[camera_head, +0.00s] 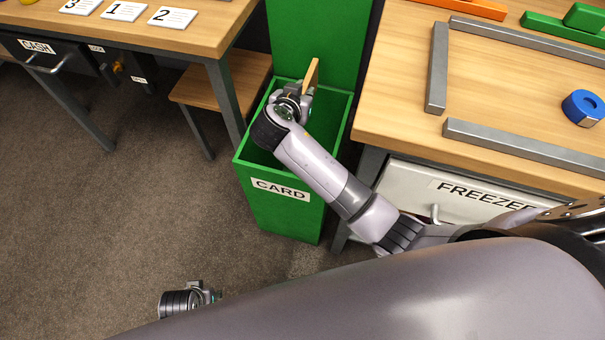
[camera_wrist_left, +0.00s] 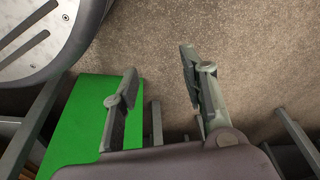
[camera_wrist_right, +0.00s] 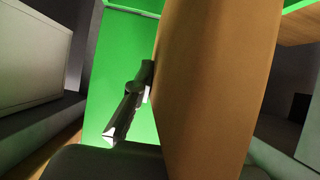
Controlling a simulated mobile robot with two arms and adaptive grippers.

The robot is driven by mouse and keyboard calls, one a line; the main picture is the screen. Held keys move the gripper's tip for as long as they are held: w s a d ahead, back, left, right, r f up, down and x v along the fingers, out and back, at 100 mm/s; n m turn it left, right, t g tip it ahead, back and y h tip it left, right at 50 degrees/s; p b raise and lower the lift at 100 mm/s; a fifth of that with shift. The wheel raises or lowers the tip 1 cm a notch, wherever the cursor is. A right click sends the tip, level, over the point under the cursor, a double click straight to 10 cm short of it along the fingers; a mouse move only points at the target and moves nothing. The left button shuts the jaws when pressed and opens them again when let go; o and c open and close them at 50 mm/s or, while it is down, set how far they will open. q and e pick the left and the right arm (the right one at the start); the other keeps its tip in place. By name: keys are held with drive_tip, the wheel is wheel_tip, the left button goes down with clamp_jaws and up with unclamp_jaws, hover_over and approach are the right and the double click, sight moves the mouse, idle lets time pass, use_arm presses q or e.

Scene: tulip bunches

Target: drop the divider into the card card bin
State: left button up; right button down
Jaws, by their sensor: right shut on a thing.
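The divider (camera_head: 312,72) is a thin tan panel, seen nearly edge-on at the far side of the green bin's opening. It fills much of the right wrist view (camera_wrist_right: 215,85). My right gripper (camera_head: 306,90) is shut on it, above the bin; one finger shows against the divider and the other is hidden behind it. The green card bin (camera_head: 285,215) stands on the floor, open at the top, labelled CARD. My arm covers part of its opening. My left gripper (camera_wrist_left: 158,62) is open and empty, low over the floor at the bottom of the head view.
A wooden table (camera_head: 400,110) with grey rails and a FREEZER drawer (camera_head: 440,190) stands right of the bin. A table with numbered cards (camera_head: 125,11) and a wooden stool (camera_head: 240,80) are left. A tall green panel (camera_head: 320,40) rises behind the bin. Carpet lies clear at left.

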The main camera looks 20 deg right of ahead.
drive_tip(key=shift+w+f, duration=0.1)
drive_tip(key=shift+f, duration=0.25)
wheel_tip(320, 180, down, 3)
drive_tip(key=b, duration=0.2)
drive_tip(key=shift+r+b, duration=0.1)
drive_tip(key=shift+b, duration=0.3)
wheel_tip(320, 180, down, 3)
drive_tip(key=shift+r+b, duration=0.2)
drive_tip(key=shift+b, duration=1)
use_arm(q)
wheel_tip(320, 180, up, 18)
drive_tip(key=t, duration=0.1)
drive_tip(key=shift+w, duration=0.3)
use_arm(e)
drive_tip(key=shift+f, duration=0.1)
use_arm(q)
drive_tip(key=shift+a+r, duration=0.1)
use_arm(e)
drive_tip(key=c, duration=1.5)
unclamp_jaws()
drive_tip(key=shift+c, duration=0.2)
